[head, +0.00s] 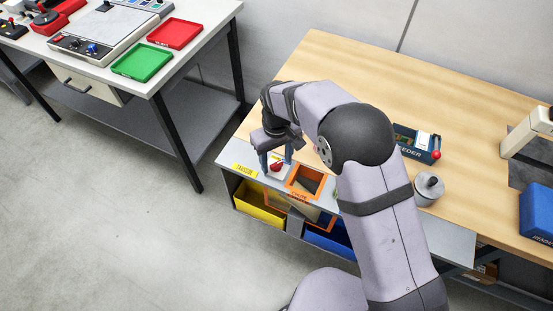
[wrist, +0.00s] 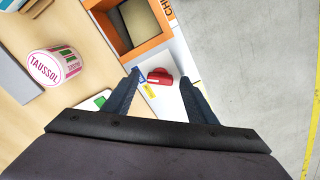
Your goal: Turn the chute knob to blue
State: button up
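The red chute knob (head: 277,167) sits on a pale panel beside the orange-framed chute (head: 304,188). In the wrist view the knob (wrist: 160,78) lies between my two fingertips, with a visible gap on each side. Small blue (wrist: 141,75) and yellow (wrist: 149,92) marks are on the panel left of the knob. I cannot tell surely which mark the knob points at. My gripper (head: 276,165) is open and points down over the knob; it also shows in the wrist view (wrist: 160,78). The chute opening (wrist: 127,26) is above the knob in the wrist view.
A yellow bin (head: 259,207) and a blue bin (head: 330,240) sit under the chute. A label roll (wrist: 52,66) stands on the wooden bench. A feeder box (head: 416,145) and a grey metal knobbed part (head: 429,188) are right of my arm. Floor left of the bench is clear.

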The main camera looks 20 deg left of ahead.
aim_at(278, 163)
jog(key=shift+r+b, duration=1.1)
jog(key=shift+r, duration=2.6)
jog(key=shift+w+d, duration=0.1)
jog(key=shift+d, duration=0.05)
jog(key=d+m, duration=0.1)
jog(key=d, duration=0.5)
jog(key=d+r+m, duration=0.1)
jog(key=d+m, duration=0.1)
jog(key=d, duration=0.5)
jog(key=w+d+m, duration=0.1)
jog(key=d, duration=0.5)
jog(key=shift+d+r+m, duration=0.3)
jog(key=shift+r+m, duration=0.1)
jog(key=s+d+f+m, duration=0.2)
jog(key=s+d+m, duration=0.4)
jog(key=s+d, duration=0.7)
jog(key=d, duration=0.4)
jog(key=shift+s+f, duration=0.25)
jog(key=shift+f, duration=0.1)
